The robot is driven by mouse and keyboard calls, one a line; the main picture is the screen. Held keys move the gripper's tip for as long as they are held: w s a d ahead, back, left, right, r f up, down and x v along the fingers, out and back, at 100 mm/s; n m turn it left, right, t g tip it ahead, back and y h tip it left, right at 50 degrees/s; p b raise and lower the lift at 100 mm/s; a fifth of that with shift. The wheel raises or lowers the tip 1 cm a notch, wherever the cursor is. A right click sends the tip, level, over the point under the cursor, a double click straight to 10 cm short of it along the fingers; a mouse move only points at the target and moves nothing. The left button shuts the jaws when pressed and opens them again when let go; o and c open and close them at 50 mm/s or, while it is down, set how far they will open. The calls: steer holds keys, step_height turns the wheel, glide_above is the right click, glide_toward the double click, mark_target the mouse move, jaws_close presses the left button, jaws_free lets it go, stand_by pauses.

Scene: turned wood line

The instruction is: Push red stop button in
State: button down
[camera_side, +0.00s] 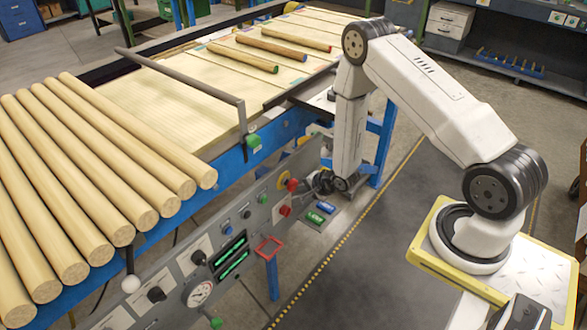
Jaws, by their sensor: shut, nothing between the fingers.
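A red mushroom-shaped button (292,185) in front of a yellow round plate sits at the right end of the grey control panel (262,222). A second, smaller red button (285,210) is just below it. The view does not show which of the two is named stop. My gripper (311,189) is shut and empty, low beside the panel's right end. Its tips point left toward the panel, just right of the mushroom-shaped button. The gripper is small and dark here, and I cannot tell whether it touches anything.
The panel also holds a gauge (200,293), green displays (231,250), black knobs and a red frame (269,248) jutting out. Thick wooden rods (100,150) lie on the line above. A grey bar (185,75) crosses over the bed.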

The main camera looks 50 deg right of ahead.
steer(key=shift+w, duration=0.3)
steer(key=shift+w, duration=0.95)
steer(key=shift+s, duration=0.1)
steer(key=s+f+v, duration=0.2)
steer(key=v, duration=1.1)
steer(key=shift+r, duration=0.1)
stand_by(0.3)
